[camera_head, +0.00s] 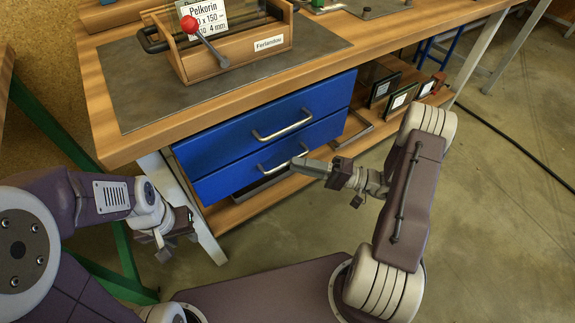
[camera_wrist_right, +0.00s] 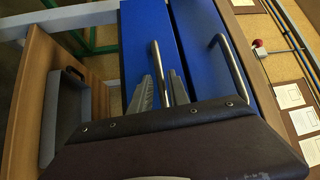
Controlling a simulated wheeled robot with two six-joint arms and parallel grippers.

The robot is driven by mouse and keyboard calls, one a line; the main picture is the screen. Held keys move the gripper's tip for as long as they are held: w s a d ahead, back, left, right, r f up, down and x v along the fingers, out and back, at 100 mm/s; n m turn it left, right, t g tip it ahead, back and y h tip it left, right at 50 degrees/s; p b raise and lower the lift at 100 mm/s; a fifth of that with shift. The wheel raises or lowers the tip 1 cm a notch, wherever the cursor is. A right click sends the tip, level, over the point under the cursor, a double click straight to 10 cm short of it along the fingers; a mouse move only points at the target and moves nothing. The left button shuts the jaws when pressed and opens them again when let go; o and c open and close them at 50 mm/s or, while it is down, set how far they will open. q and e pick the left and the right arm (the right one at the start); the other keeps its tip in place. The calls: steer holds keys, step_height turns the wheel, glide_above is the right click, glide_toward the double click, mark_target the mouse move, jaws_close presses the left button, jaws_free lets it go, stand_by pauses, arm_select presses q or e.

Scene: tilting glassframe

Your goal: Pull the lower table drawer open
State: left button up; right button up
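The lower blue drawer (camera_head: 233,173) sits under the workbench, and its front looks flush with the upper drawer (camera_head: 240,136). The lower drawer's metal bar handle (camera_head: 283,160) runs across its front. My right gripper (camera_head: 303,162) is at the right end of this handle. In the right wrist view the lower handle (camera_wrist_right: 158,65) lies between the two separated fingers of the right gripper (camera_wrist_right: 161,92), with gaps beside it. The upper handle (camera_wrist_right: 230,65) is apart to the right. My left gripper (camera_head: 172,245) is away from the drawers, near the table leg; its finger opening is unclear.
The workbench top (camera_head: 115,95) carries a wooden box (camera_head: 225,58) with a red-knobbed lever. A lower shelf (camera_head: 245,208) runs beneath the drawers, with dark framed panels (camera_head: 400,97) at the right. Floor in front of the drawers is clear on the right.

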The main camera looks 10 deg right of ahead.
mark_target(287, 161)
steer(key=shift+b+x, duration=0.3)
steer(key=shift+x, duration=1.6)
jaws_close()
